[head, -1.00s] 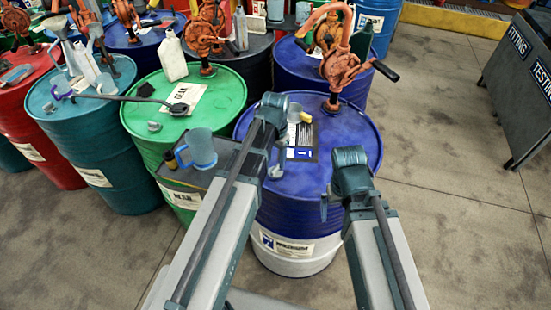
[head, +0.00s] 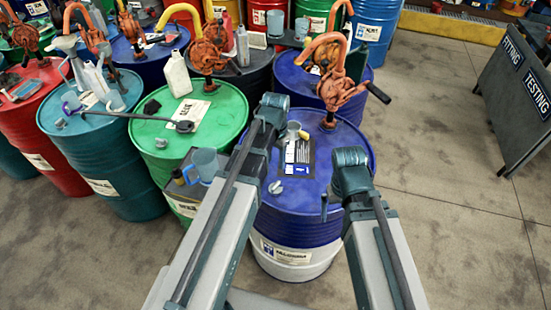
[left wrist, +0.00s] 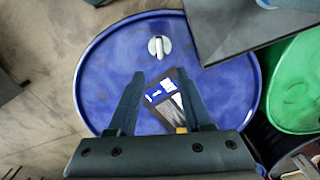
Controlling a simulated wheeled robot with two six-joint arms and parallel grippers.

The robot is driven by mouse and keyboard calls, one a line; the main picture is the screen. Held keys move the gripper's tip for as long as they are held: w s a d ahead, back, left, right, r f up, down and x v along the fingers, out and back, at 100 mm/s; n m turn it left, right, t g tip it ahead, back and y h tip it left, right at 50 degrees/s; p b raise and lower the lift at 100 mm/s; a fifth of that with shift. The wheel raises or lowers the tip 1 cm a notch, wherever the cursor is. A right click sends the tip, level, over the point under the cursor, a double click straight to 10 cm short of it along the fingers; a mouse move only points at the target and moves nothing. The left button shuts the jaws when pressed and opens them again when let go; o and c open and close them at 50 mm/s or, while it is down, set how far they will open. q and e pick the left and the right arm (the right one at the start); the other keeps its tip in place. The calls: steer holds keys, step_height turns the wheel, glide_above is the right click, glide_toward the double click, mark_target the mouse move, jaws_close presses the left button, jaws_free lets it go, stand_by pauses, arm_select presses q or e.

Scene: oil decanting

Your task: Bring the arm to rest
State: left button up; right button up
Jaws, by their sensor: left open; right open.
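My left gripper (head: 272,108) is over the near blue drum (head: 340,180) in the head view, its fingers largely hidden. In the left wrist view its two fingers (left wrist: 157,98) are apart and empty, above the blue drum top (left wrist: 105,75) and its dark label (left wrist: 168,98). My right gripper (head: 345,185) is at the drum's right edge, with a finger pointing down; it is open and nothing shows in it.
An orange hand pump (head: 340,88) stands on the blue drum, with a small cup (head: 293,130) and pale cap (head: 276,187) nearby. A light-blue mug (head: 205,163) stands on a dark shelf at left. Green drum (head: 225,125) adjoins.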

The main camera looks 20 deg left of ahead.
arm_select(q)
steer(key=s+d+f+b, duration=0.3)
steer(key=s+d, duration=0.2)
steer(key=s, duration=0.2)
steer(key=s+d+f+y+b, duration=0.1)
steer(key=s+d+f+b, duration=0.2)
steer(key=s+d, duration=0.2)
steer(key=shift+s+d+f, duration=0.2)
steer(key=shift+s+d, duration=0.1)
steer(key=shift+s, duration=0.85)
steer(key=shift+a, duration=0.1)
